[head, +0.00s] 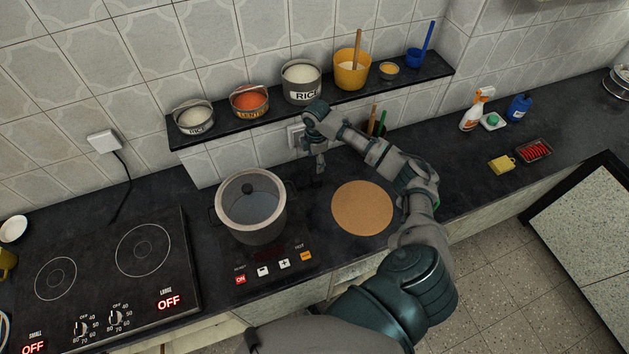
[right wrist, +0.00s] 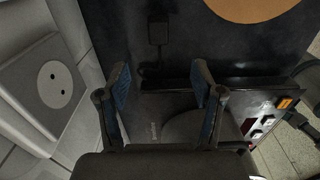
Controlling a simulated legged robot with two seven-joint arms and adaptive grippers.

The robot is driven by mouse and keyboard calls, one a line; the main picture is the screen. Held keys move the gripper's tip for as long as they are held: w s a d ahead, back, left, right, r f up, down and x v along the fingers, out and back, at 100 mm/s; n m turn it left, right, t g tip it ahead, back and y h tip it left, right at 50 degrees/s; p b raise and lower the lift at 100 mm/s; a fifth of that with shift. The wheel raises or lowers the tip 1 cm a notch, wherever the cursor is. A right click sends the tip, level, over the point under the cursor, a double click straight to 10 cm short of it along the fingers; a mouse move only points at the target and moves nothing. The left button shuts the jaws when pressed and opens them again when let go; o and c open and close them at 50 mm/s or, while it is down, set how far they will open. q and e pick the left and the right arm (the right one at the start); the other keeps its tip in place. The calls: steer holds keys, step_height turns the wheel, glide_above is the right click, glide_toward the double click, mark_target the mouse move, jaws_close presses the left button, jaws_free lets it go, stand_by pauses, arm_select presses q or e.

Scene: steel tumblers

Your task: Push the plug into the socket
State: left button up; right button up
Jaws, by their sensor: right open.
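The wall socket (right wrist: 52,84) is a pale square plate with two round holes, at the left of the right wrist view. In the head view the socket (head: 293,137) is partly hidden behind my right wrist. A small black plug (right wrist: 159,32) with a dark cord appears on the dark counter, just beyond the fingertips; I cannot make it out in the head view. My right gripper (right wrist: 162,78) is open with nothing between its fingers. In the head view the right gripper (head: 318,168) points down over the counter, below the socket and right of the pot. My left gripper is not in view.
A lidded pot (head: 250,224) stands on a cooker with a lit panel (head: 273,266). A round cork mat (head: 362,208) lies to its right. A shelf (head: 226,122) with tins and a yellow bucket (head: 351,75) runs above. Another wall plug (head: 104,141) and a hob (head: 100,265) are left.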

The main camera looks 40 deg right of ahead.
glide_above(316, 177)
steer(key=d, duration=0.1)
step_height(316, 177, down, 6)
steer(key=shift+s+d+f, duration=0.15)
steer(key=shift+f, duration=0.15)
steer(key=shift+a+r, duration=0.2)
steer(key=shift+a, duration=0.45)
steer(key=shift+a+f, duration=0.15)
steer(key=shift+f, duration=0.35)
steer(key=f, duration=0.3)
steer(key=shift+d+f, duration=0.3)
steer(key=shift+f, duration=0.1)
steer(key=shift+d+f, duration=0.25)
steer(key=shift+f, duration=0.2)
steer(key=shift+a+r, duration=0.15)
steer(key=shift+a, duration=0.25)
steer(key=shift+c, duration=1.4)
steer(key=c, duration=0.9)
